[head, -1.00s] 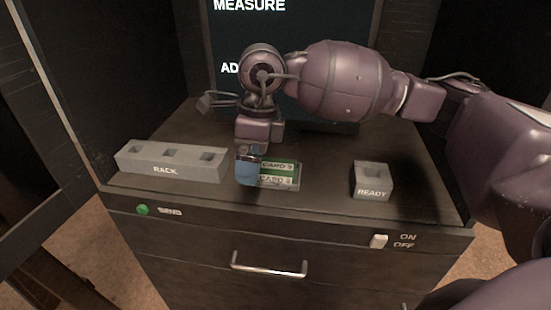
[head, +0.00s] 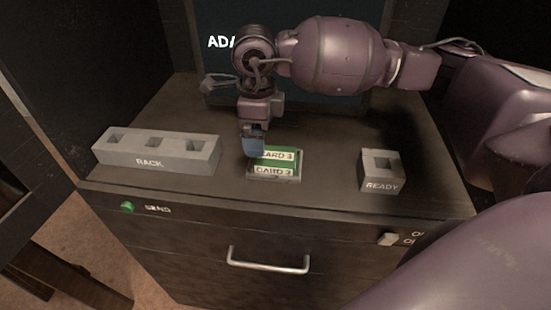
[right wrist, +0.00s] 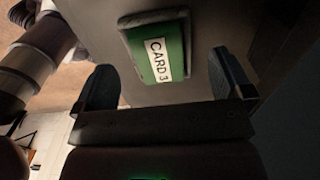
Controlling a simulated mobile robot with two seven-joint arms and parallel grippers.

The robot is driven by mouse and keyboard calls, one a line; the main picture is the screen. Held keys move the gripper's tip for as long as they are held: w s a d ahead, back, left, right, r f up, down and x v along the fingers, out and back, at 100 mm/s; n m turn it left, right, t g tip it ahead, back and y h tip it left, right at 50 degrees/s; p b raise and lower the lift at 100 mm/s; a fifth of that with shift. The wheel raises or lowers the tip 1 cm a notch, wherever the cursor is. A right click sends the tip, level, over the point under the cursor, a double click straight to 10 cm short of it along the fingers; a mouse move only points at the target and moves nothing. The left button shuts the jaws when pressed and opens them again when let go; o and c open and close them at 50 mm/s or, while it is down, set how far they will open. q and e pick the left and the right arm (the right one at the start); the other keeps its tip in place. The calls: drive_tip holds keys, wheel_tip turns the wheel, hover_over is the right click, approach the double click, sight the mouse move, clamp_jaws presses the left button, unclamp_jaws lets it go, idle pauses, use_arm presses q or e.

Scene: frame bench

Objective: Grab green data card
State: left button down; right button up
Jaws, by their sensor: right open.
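The green data card (head: 290,159) stands in a small grey holder (head: 289,180) on the cabinet top, between the rack and the ready block. White labels on card and holder read CARD 3. My right gripper (head: 254,148) is above and just left of the card and hides part of its left side. In the right wrist view the green card (right wrist: 173,66) lies ahead of the gripper (right wrist: 164,82). The two blue-grey fingers are spread wide, with nothing between them. My left gripper is not in view.
A grey rack (head: 172,155) with several empty slots stands at the left. A grey block labelled READY (head: 382,184) with one empty slot stands at the right. A screen is behind. The front has a green button (head: 127,207), a switch (head: 389,239) and a drawer handle (head: 268,265).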

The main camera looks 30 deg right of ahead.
sight(276, 160)
drive_tip(key=shift+s+a+f+p, duration=0.1)
drive_tip(key=shift+a+f+p, duration=0.1)
drive_tip(key=shift+f, duration=1.1)
drive_tip(key=shift+s+a+f+p, duration=0.1)
drive_tip(key=shift+a+f, duration=0.05)
drive_tip(key=shift+f, duration=1.15)
drive_tip(key=c, duration=1.1)
drive_tip(key=shift+o, duration=0.2)
drive_tip(key=shift+r, duration=0.15)
